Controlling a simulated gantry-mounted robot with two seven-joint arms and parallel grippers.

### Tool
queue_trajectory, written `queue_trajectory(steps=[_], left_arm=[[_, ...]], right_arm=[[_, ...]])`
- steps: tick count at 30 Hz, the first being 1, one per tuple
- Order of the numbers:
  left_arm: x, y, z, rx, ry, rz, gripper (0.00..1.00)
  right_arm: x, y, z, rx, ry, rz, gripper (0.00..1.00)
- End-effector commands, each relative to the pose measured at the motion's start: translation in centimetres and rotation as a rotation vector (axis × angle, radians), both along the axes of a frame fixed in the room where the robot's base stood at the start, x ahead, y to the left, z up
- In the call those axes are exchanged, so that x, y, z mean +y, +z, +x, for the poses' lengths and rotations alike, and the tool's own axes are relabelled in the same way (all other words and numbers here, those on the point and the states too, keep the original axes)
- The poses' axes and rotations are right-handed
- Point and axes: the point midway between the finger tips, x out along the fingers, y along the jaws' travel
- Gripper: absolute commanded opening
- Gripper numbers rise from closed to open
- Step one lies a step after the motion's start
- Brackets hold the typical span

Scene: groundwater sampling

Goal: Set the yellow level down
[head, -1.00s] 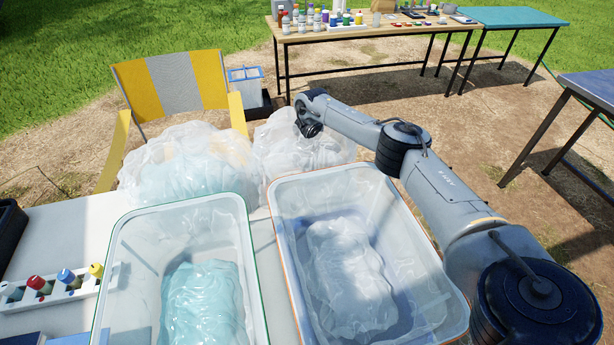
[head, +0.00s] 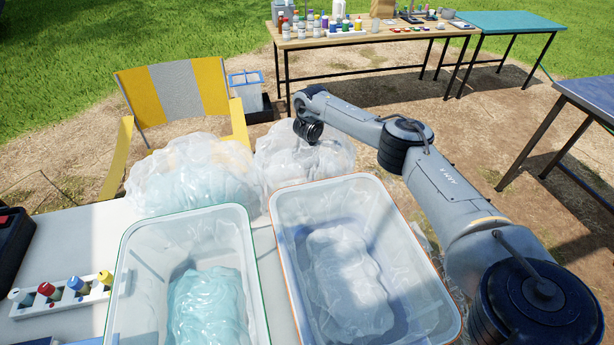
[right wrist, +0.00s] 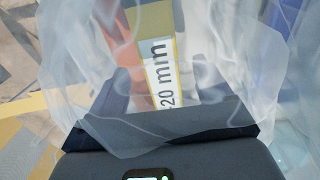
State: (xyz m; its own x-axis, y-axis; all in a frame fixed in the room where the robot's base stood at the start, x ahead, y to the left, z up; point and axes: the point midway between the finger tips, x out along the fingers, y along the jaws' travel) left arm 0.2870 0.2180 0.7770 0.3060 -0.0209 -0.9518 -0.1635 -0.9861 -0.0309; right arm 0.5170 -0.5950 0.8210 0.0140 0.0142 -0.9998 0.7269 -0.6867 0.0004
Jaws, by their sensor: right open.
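My right arm reaches over the right tub, and its wrist end (head: 308,130) is behind the clear plastic bag (head: 300,158); the fingers are hidden there. In the right wrist view my right gripper (right wrist: 166,92) is open, with clear film draped over and around its fingers. Between the fingers, seen through the film, is a white strip with yellow edges (right wrist: 160,75) marked "20 mm". I cannot tell whether this is the yellow level, or whether it touches the fingers. No yellow level is clearly visible in the head view. My left gripper is out of view.
A green-rimmed tub (head: 130,250) and an orange-rimmed tub (head: 285,240), both with bagged contents, stand on the white table (head: 80,225). Another large bag (head: 190,175) lies behind them. A bottle rack (head: 65,300) is at left, a yellow-grey chair (head: 175,90) beyond.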

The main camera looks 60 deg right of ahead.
Motion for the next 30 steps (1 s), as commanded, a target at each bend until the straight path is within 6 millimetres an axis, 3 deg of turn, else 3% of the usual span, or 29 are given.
queue_trajectory(steps=[1,3,12,30], left_arm=[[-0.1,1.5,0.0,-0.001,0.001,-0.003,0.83],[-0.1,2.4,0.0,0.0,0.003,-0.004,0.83],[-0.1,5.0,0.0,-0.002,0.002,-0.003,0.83],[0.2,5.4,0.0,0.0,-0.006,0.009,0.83]], right_arm=[[-0.1,1.8,0.0,-0.002,0.0,-0.001,0.79],[-0.1,2.9,0.0,-0.001,0.0,0.0,0.79],[-0.1,6.5,-0.1,-0.001,0.0,0.0,0.79],[-0.1,7.2,-0.1,0.0,-0.001,0.0,0.79]])
